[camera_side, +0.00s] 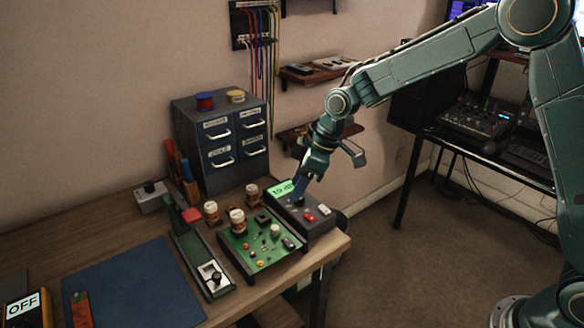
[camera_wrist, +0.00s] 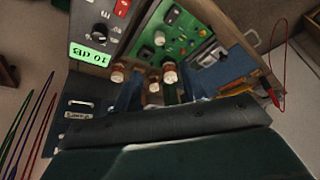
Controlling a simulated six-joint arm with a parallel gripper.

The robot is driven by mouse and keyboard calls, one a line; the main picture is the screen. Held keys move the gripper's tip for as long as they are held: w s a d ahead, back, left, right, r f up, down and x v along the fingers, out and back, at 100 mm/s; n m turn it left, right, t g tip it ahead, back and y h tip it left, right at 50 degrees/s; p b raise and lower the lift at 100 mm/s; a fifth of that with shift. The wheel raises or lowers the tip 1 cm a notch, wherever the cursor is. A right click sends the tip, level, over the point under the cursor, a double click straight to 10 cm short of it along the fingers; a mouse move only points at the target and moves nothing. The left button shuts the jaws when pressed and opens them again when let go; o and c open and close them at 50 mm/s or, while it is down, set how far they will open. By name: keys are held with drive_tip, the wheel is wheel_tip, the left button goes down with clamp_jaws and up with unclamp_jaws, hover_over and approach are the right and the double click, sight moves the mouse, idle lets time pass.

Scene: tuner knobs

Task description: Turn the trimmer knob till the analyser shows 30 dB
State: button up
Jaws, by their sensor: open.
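The analyser is a dark box (camera_side: 309,221) at the bench's right end. Its lit green display reads about 10 dB, and it shows tilted in the wrist view (camera_wrist: 90,55). The green circuit board (camera_side: 246,251) stands left of the analyser and carries a pale knob (camera_side: 275,231); a pale knob also shows in the wrist view (camera_wrist: 160,39). I cannot tell surely which is the trimmer. My gripper (camera_side: 299,194) is open, pointing down over the analyser, partly hiding its top. In the wrist view its blue fingers (camera_wrist: 157,88) stand apart; contact with a knob cannot be told.
Several copper-coloured, white-topped cylinders (camera_side: 237,221) stand at the board's back and left. A green rail fixture (camera_side: 201,262) lies further left, beside a blue mat (camera_side: 128,285). A grey drawer cabinet (camera_side: 220,144) rises behind. The bench's right edge lies close to the analyser.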

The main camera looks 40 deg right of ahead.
sight(275, 227)
drive_tip(key=x, duration=1.3)
drive_tip(key=shift+f, duration=0.4)
drive_tip(key=shift+c, duration=0.2)
clamp_jaws()
